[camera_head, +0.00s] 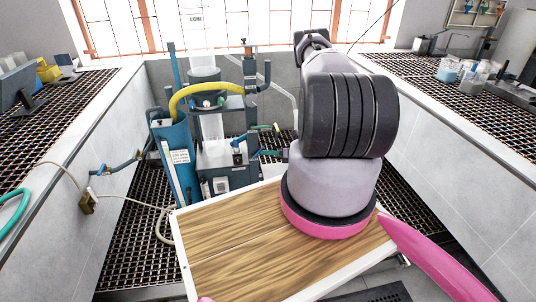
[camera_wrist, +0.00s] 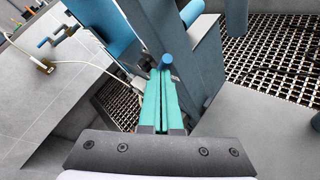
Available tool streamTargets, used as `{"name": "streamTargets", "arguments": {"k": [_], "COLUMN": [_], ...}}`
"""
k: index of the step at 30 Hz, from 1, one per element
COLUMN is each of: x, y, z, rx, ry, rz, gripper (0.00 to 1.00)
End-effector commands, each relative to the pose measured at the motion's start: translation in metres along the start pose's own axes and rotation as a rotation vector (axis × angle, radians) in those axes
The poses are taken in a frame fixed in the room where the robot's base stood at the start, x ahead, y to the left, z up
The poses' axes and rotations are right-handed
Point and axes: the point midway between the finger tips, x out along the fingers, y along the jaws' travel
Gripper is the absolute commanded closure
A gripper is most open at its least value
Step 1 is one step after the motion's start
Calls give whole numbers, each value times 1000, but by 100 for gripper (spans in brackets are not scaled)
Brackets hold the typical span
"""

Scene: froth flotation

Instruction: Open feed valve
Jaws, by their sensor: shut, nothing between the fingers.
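The flotation machine (camera_head: 222,150) stands in the middle of the head view, with small blue and green fittings on it. No label marks which of them is the feed valve. In the wrist view my gripper (camera_wrist: 162,72) has its teal fingers shut together, with nothing held. The fingertips are beside a blue round-ended part (camera_wrist: 168,62) on the grey frame of the machine; I cannot tell whether they touch. A blue pipe fitting with a handle (camera_head: 118,165) sticks out of the left wall; it also shows in the wrist view (camera_wrist: 62,36).
A yellow hose (camera_head: 205,90) arches over the machine beside a tall blue column (camera_head: 177,165). A brown socket box (camera_head: 88,203) with a cable is on the left wall. Grated benches (camera_head: 60,95) flank both sides, and grating (camera_head: 130,245) covers the floor.

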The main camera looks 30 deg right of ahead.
Motion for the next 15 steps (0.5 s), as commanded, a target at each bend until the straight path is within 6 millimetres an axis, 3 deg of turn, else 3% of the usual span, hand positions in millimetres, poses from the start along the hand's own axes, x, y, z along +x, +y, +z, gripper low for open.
{"name": "streamTargets", "arguments": {"k": [15], "x": [9], "y": [23], "z": [14], "rx": [-182], "ry": [170], "rz": [-181], "gripper": [100]}}
